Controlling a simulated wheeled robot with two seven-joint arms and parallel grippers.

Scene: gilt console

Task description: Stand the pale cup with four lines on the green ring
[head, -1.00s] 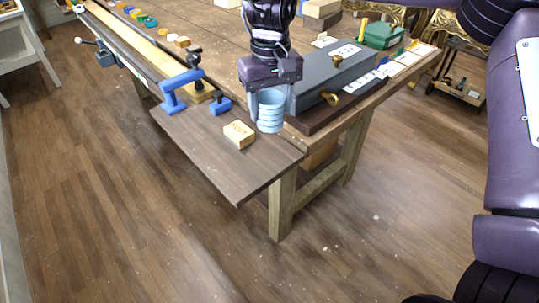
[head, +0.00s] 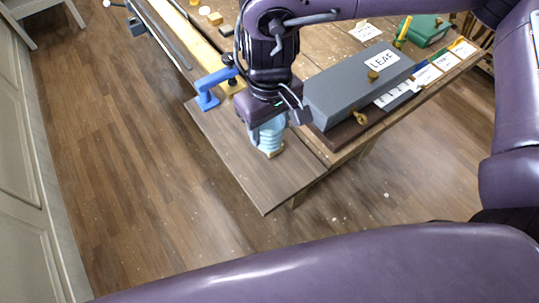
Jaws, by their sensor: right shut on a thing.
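The pale blue cup with raised lines around it (head: 271,135) is between the fingers of my right gripper (head: 268,130), over the wooden leaf at the table's near end. The gripper is shut on it and hides its upper part. The cup looks upright. A sliver of a tan block (head: 275,153) shows just under it; I cannot tell whether they touch. The green ring is not in view now. My left gripper is not in view.
A blue clamp-like piece (head: 208,88) stands left of my gripper. A grey box labelled LEAF (head: 345,88) with brass knobs stands close on the right. A green box (head: 425,30) and label cards (head: 427,75) lie further right. The leaf's front (head: 270,185) is clear.

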